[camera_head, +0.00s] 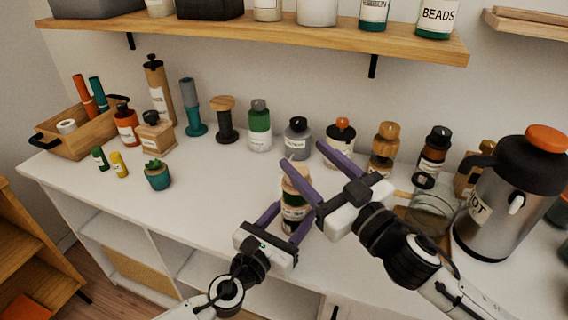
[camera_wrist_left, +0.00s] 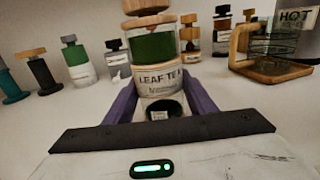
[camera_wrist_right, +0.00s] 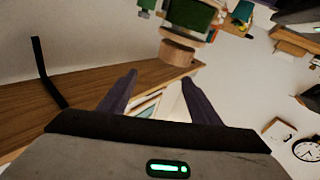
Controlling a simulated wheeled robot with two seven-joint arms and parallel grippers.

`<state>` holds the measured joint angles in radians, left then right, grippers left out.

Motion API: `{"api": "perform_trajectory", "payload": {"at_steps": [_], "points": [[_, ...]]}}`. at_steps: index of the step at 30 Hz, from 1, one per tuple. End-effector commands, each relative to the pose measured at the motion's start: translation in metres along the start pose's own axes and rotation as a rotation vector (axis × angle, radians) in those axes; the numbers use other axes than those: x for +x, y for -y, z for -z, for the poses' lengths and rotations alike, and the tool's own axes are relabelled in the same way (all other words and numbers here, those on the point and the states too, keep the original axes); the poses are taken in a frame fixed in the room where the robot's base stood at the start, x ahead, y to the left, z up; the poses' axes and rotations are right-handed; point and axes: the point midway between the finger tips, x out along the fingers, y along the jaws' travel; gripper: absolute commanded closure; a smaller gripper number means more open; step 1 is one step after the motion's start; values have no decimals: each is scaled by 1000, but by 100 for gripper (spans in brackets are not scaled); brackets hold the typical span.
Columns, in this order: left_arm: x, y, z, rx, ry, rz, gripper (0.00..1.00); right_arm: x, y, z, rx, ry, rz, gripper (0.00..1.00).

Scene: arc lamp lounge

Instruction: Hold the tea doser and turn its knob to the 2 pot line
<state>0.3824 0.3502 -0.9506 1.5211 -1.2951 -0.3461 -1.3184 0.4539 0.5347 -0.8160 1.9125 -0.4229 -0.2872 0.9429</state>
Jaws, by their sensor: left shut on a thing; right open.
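The tea doser (camera_head: 293,211) stands upright on the white counter. In the left wrist view it is a clear cylinder with green contents, a "LEAF TEA" label (camera_wrist_left: 158,78) and a wooden knob (camera_wrist_left: 150,21) on top. My left gripper (camera_head: 292,216) is shut on its lower body, one purple finger on each side. The pot lines cannot be read.
A steel "HOT" pot (camera_head: 505,215) and a glass jar on a wooden stand (camera_head: 431,213) are close to the right arm. Several bottles and jars line the back under a wooden shelf (camera_head: 270,36). A small plant (camera_head: 158,177) stands left; the counter between it and the doser is clear.

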Motion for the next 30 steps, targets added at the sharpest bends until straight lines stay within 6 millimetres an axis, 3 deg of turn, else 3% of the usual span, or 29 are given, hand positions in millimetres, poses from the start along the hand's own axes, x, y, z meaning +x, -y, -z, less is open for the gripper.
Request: {"api": "perform_trajectory", "payload": {"at_steps": [6, 12, 17, 30], "points": [[0, -1, 1, 1, -2, -3, 84, -41, 3, -29, 64, 59, 135, 43], [0, -1, 1, 1, -1, -3, 84, -53, 4, -40, 145, 88, 166, 43], [0, -1, 1, 1, -1, -3, 84, -34, 7, -40, 150, 85, 167, 43], [0, -1, 0, 1, -1, -2, 84, 46, 21, -47, 147, 87, 166, 43]]}}
